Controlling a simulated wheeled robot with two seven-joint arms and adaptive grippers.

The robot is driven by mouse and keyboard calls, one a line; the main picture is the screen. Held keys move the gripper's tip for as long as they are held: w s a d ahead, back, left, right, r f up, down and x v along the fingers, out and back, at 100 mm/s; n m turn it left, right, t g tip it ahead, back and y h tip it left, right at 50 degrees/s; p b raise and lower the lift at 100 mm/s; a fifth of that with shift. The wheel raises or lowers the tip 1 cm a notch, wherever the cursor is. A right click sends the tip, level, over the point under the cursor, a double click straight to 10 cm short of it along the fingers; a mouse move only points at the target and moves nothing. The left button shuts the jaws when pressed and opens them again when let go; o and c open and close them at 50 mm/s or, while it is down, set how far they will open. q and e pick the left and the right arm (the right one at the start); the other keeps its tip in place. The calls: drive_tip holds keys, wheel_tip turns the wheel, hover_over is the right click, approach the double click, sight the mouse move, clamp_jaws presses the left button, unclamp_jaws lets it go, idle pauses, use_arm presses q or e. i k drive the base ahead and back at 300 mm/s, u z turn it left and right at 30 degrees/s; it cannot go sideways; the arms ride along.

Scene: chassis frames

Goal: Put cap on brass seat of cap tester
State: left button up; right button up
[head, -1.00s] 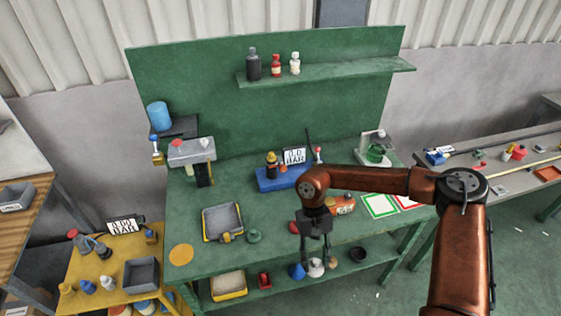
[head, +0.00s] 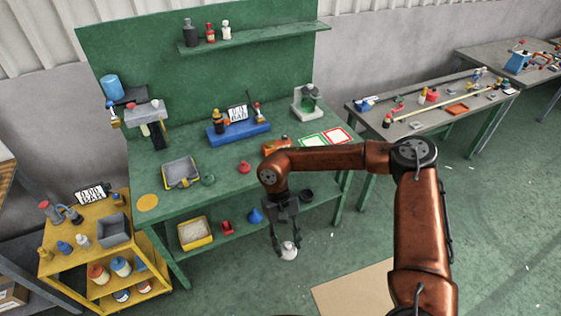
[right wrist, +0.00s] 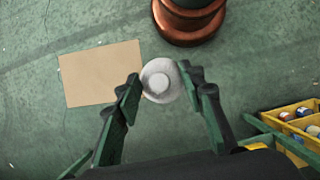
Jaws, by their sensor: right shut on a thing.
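My right gripper (head: 286,240) hangs in front of the green bench, fingers down, shut on a pale round cap (head: 289,251). In the right wrist view the cap (right wrist: 160,82) sits between the fingertips with a smaller round raised centre, above the floor. The cap tester appears to be the blue base (head: 245,135) on the bench, with a display (head: 238,114) reading about 0.0 BAR. A dark-topped, brass-coloured post (head: 219,122) stands at its left end; I cannot tell for sure that this is the brass seat. The gripper is well apart from it. My left gripper is out of view.
On the bench (head: 150,170) are a grey tray (head: 181,173), a green knob-like part (head: 208,180), a red part (head: 245,167) and green- and red-framed cards. A yellow cart (head: 70,236) stands left. A brown sheet (head: 355,290) lies on the clear floor.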

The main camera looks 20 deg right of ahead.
sight(270, 145)
drive_tip(key=z, duration=1.1)
drive_tip(key=i, duration=1.6)
drive_tip(key=u, duration=0.6)
